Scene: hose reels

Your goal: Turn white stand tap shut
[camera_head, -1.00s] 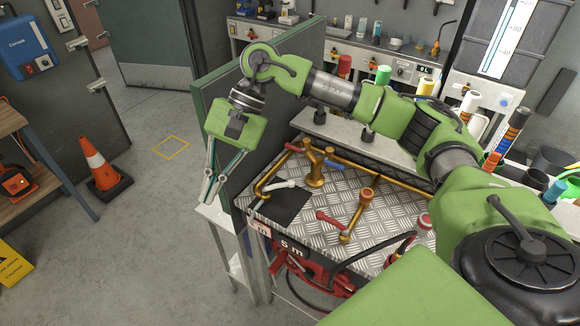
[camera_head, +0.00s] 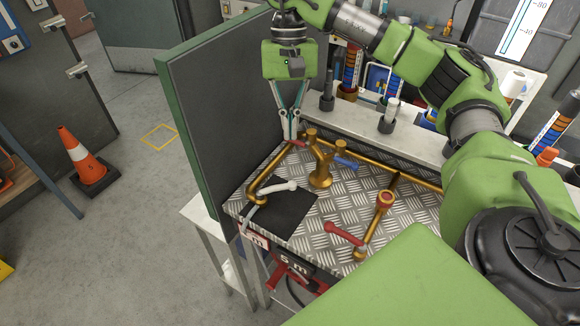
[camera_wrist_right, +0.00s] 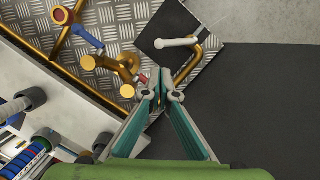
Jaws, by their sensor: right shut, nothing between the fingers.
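The white stand tap is a brass pipe with a white lever (camera_head: 278,187), at the bench's left front above a black mat. Its white lever also shows in the wrist view (camera_wrist_right: 176,42), near the top. My right gripper (camera_head: 290,138) is shut and empty, pointing down behind the white lever and apart from it. In the wrist view its fingertips (camera_wrist_right: 162,88) are close to a red lever on the brass double tap (camera_head: 320,165); I cannot tell whether they touch it. My left gripper is not in view.
The double tap has a blue lever (camera_head: 345,162). Another red-levered tap (camera_head: 345,234) stands front right. A tall dark panel with a green edge (camera_head: 185,150) closes the bench's left side. A pale shelf (camera_head: 375,128) with several cylinders runs behind. An orange cone (camera_head: 82,160) stands on the floor.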

